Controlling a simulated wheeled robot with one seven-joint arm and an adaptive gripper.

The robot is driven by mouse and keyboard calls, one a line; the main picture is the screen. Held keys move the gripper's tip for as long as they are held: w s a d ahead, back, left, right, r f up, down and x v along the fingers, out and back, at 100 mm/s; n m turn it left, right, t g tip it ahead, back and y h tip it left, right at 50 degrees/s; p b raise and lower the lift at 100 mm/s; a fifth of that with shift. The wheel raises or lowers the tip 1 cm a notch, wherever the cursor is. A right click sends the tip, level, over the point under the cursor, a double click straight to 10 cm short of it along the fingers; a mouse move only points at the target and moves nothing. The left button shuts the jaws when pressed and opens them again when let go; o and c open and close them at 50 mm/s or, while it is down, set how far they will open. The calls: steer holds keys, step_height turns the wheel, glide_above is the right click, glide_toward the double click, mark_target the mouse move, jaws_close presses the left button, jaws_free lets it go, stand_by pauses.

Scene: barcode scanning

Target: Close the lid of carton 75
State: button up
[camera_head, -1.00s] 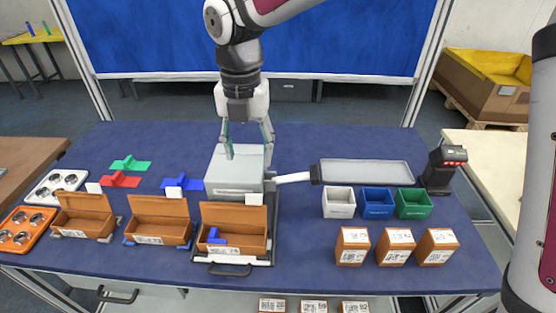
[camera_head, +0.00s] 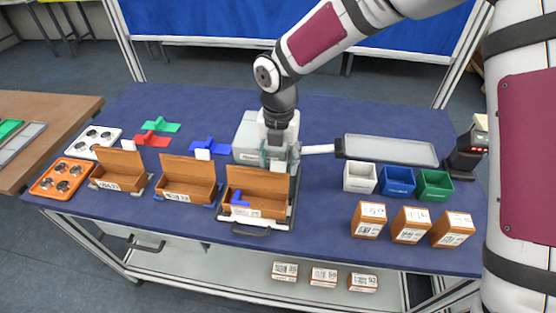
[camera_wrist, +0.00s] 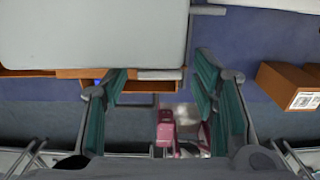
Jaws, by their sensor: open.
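Three brown cartons stand in a row with lids raised at the back: a left one (camera_head: 118,184), a middle one (camera_head: 188,170) and a right one (camera_head: 262,182). The right carton holds a blue part (camera_head: 239,198) and sits in a dark-handled fixture. The labels are too small for me to tell which is carton 75. My gripper (camera_head: 279,161) is open and points down, close behind the right end of the right carton's raised lid, beside the grey box (camera_head: 246,135). In the wrist view, brown carton edges (camera_wrist: 125,74) show between and beside the open fingers (camera_wrist: 158,75).
White, blue (camera_head: 397,180) and green bins stand at the right, with several closed cartons (camera_head: 410,224) in front. A grey tray (camera_head: 390,149) and a scanner (camera_head: 467,155) are behind. Red (camera_head: 152,138), green and blue holders lie at the back left.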

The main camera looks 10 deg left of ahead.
steer(key=shift+f, duration=0.3)
jaws_close()
